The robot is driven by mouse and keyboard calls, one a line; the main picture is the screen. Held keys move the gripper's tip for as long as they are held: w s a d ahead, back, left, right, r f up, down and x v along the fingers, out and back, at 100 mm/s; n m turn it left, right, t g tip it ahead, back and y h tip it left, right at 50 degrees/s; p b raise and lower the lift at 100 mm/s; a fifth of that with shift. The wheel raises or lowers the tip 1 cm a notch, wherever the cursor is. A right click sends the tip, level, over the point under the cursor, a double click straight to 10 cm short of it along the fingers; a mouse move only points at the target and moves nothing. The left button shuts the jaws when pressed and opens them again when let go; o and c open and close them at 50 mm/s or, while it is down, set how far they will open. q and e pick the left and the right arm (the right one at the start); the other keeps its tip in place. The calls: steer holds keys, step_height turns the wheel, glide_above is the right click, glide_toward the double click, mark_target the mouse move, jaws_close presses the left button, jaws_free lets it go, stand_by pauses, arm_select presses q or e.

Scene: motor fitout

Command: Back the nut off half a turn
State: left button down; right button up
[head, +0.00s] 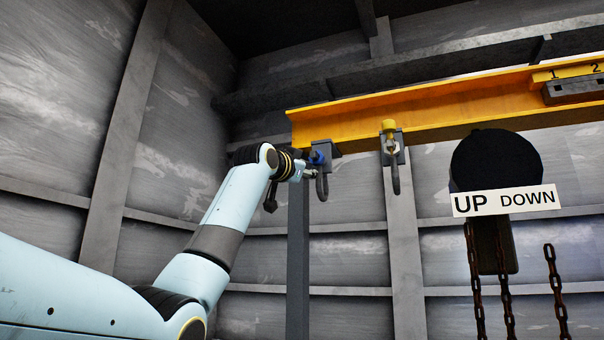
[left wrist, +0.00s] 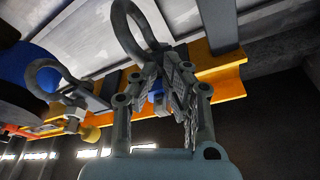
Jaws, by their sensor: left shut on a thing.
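A blue nut (head: 318,157) sits at the bracket with a dark ring near the left end of the yellow beam (head: 350,115). My left gripper (head: 306,171) is up at this bracket, at the end of my raised left arm. In the left wrist view, its fingers (left wrist: 170,82) are shut on the blue nut (left wrist: 157,90), which is mostly hidden between them. The dark ring (left wrist: 133,28) shows just beyond the fingertips. My right gripper is in neither view.
A second bracket with a yellow cap (head: 389,126) and a dark ring hangs farther right on the beam. A dark round body with an UP DOWN sign (head: 503,201) and rusty chains (head: 505,292) stand at the right. A grey post (head: 298,260) is below the gripper.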

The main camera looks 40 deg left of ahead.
arm_select(q)
steer(key=shift+s+d+r, duration=0.1)
steer(key=shift+d+r, duration=0.2)
steer(key=shift+s+d+f+h+b, duration=0.3)
steer(key=shift+s+d+f+b, duration=0.05)
steer(key=shift+d+b, duration=0.3)
steer(key=v, duration=0.1)
steer(key=b+v, duration=0.1)
steer(key=v, duration=0.2)
steer(key=shift+s+d+r+b, duration=0.25)
steer(key=shift+s+r+b, duration=0.05)
steer(key=shift+s, duration=0.1)
steer(key=shift+s, duration=0.1)
